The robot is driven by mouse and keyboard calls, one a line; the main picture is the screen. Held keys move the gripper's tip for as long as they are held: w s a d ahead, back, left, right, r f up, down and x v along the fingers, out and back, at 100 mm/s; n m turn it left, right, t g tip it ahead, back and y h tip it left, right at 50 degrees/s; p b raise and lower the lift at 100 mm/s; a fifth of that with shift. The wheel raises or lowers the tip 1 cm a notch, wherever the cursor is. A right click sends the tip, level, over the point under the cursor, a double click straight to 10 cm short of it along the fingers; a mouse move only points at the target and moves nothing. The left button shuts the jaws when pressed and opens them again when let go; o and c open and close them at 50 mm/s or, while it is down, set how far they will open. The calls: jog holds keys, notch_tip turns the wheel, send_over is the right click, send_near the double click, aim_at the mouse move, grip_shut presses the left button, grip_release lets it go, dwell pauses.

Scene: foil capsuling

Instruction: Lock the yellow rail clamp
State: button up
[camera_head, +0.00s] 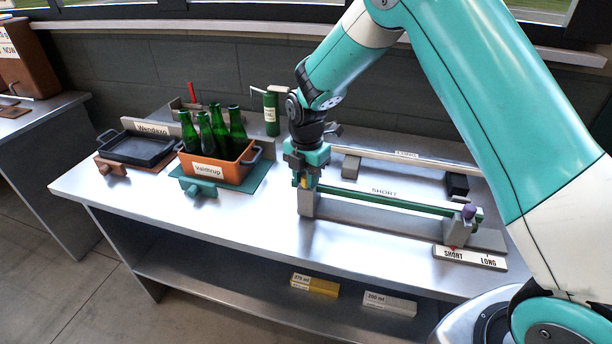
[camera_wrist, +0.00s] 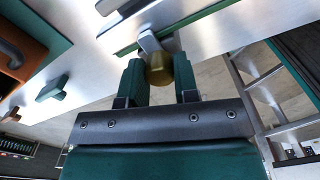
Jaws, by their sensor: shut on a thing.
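Whether the clamp is locked cannot be told. A purple knob (camera_head: 469,211) stands at the rail's right end.
A SHORT/LONG plate (camera_head: 470,257) with a red pointer at SHORT lies at the bench's front right. An orange crate (camera_head: 215,172) of green bottles and an empty dark tray (camera_head: 138,148) stand to the left. The bench front between crate and rail is clear.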

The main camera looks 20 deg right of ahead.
jog(key=shift+w+r, duration=0.2)
jog(key=shift+w, duration=0.05)
jog(key=o, duration=0.7)
jog(key=shift+c, duration=0.2)
jog(key=shift+o, duration=1.3)
jog(key=shift+s+f, duration=0.1)
notch_tip(320, 180, up, 18)
jog(key=b, duration=0.2)
jog(key=shift+f, duration=0.25)
jog(key=shift+s, duration=0.1)
jog(key=s+a+m+y, duration=0.2)
jog(key=s+m, duration=0.7)
jog(key=s, duration=0.6)
jog(key=s+a+m+y, duration=0.2)
jog(key=s+m, duration=0.7)
jog(key=s, duration=0.7)
jog(key=shift+a+f, duration=0.15)
jog(key=shift+a, duration=0.35)
